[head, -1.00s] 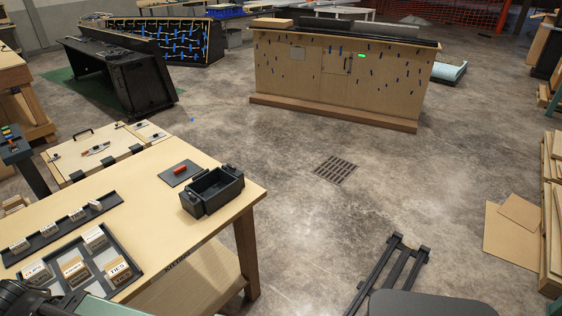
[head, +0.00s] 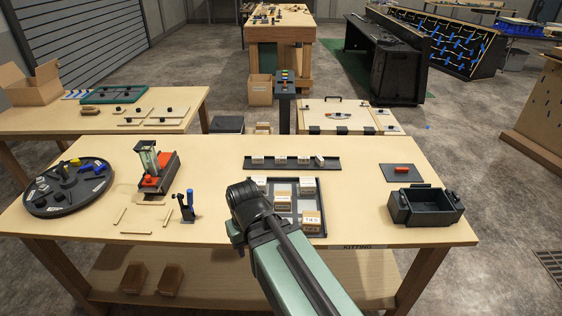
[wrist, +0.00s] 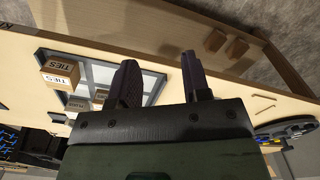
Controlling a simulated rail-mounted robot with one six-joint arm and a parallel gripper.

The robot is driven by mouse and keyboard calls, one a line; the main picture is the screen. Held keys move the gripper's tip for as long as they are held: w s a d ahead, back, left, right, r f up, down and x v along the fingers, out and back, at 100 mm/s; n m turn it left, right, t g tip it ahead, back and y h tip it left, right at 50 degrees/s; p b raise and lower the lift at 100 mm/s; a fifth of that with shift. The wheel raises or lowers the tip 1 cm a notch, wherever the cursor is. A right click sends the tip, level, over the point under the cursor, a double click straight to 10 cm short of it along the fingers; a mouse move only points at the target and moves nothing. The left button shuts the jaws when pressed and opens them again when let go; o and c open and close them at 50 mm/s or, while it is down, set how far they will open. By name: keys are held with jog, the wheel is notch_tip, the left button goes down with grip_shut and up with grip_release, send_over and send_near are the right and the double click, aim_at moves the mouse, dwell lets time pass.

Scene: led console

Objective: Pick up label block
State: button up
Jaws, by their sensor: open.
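Several small white-faced labelled blocks are in view. A block reading TIES (head: 311,221) sits in the dark compartment tray (head: 321,190) on the near table, with another block (head: 283,201) behind it. More labelled blocks (head: 281,160) stand in a row on a narrow dark rack (head: 333,165) behind the tray. Which one is the label block I cannot tell. In the wrist view the TIES block (wrist: 59,72) lies left of my gripper (wrist: 158,60). My arm hides part of the tray in the head view.
Left of the tray are a small upright tool holder (head: 187,206), a red-and-grey device (head: 157,172) and a round dark tray (head: 68,187). A black open bin (head: 426,206) stands at the right, near a dark mat (head: 403,173). The front middle-right tabletop is bare.

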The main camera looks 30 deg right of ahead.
jog(key=shift+o, duration=0.3)
jog(key=o, duration=0.7)
